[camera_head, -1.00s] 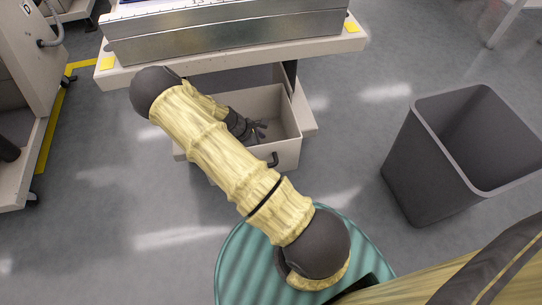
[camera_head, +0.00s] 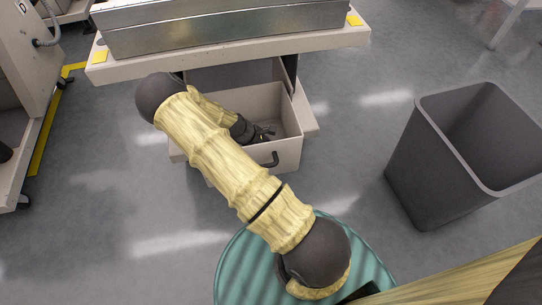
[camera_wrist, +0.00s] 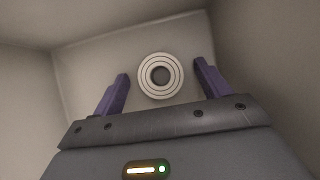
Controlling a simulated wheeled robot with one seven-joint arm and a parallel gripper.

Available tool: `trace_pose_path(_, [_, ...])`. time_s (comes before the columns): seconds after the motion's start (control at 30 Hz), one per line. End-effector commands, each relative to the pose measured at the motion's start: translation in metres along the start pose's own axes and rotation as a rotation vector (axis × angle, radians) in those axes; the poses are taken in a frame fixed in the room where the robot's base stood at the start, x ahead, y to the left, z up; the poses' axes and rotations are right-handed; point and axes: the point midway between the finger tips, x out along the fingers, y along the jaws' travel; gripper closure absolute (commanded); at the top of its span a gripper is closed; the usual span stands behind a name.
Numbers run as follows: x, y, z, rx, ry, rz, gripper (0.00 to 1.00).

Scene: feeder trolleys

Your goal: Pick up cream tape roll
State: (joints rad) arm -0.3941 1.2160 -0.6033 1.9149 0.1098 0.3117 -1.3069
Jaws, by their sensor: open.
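The cream tape roll (camera_wrist: 160,76) lies inside the drawer, its ringed round face and dark centre hole showing in the wrist view. It sits between the two fingers in that picture, and I see no finger touching it. My gripper (camera_wrist: 163,85) is open, with one purple finger on each side of the roll. In the head view my gripper (camera_head: 263,133) reaches down into the open cream drawer (camera_head: 288,155). The roll is not visible in the head view.
The drawer walls stand close around my gripper. The drawer's dark handle (camera_head: 270,160) is at its front. A trolley top (camera_head: 225,58) with a metal case overhangs behind. A grey bin (camera_head: 425,170) stands at right. Open floor lies to the left.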

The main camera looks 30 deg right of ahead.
Motion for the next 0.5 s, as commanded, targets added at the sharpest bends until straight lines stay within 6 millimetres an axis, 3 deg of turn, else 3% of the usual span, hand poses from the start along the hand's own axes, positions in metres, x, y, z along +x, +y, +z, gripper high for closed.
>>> trace_pose_path(0.37, [-0.0007, -0.0001, 0.0003, 0.0, 0.0, 0.0, 0.24])
trace_pose_path(0.4, [-0.0007, 0.0, 0.0003, 0.0, 0.0, 0.0, 0.26])
trace_pose_path(0.5, [-0.0007, 0.0, 0.0003, 0.0, 0.0, 0.0, 0.46])
